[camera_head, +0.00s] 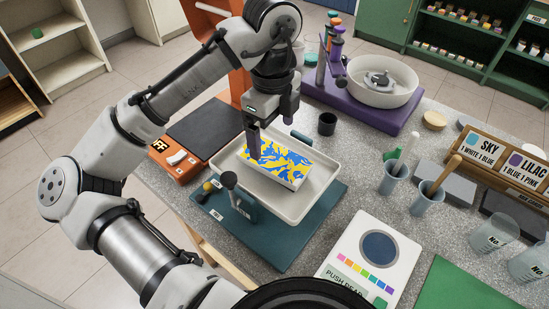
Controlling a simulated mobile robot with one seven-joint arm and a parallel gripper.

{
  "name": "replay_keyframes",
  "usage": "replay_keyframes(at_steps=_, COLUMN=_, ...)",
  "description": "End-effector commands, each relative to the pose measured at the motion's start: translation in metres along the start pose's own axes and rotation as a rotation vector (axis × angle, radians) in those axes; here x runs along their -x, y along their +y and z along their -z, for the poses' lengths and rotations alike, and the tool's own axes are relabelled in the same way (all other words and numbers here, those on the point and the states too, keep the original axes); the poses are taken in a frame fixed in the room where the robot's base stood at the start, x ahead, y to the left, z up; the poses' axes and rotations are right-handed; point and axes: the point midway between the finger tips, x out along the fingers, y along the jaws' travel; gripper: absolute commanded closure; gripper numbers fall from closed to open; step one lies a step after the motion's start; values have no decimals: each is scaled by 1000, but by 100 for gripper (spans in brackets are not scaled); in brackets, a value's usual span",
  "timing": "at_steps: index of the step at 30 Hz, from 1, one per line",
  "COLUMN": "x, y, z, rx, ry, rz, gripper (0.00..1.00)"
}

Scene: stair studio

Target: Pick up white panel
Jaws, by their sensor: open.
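The white panel (283,162) lies in the white tray (304,208). It is a flat block with white sides, and its top is covered in a blue and yellow swirled pattern. My gripper (262,148) points down at the panel's upper left side. It is open, with one dark finger in front of the panel's left end. The other finger is mostly hidden, and I cannot tell whether either finger touches the panel.
The tray stands on a teal base (292,245) with a dark-knobbed lever (232,184) at its front left. An orange device (178,163) is to the left, and a black cup (327,124) is behind. A purple spinner with a white bowl (382,86) stands farther back. Blue cups (393,179) stand right.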

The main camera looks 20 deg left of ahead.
Motion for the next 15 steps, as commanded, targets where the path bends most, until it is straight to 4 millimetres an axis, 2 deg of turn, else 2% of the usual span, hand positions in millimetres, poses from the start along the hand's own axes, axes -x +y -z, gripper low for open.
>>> replay_keyframes(at_steps=8, x=-20, y=1, z=2, rx=0, ry=3, rz=1, gripper=9)
replay_keyframes(at_steps=15, x=-53, y=4, z=3, rx=2, ry=3, rz=2, gripper=9)
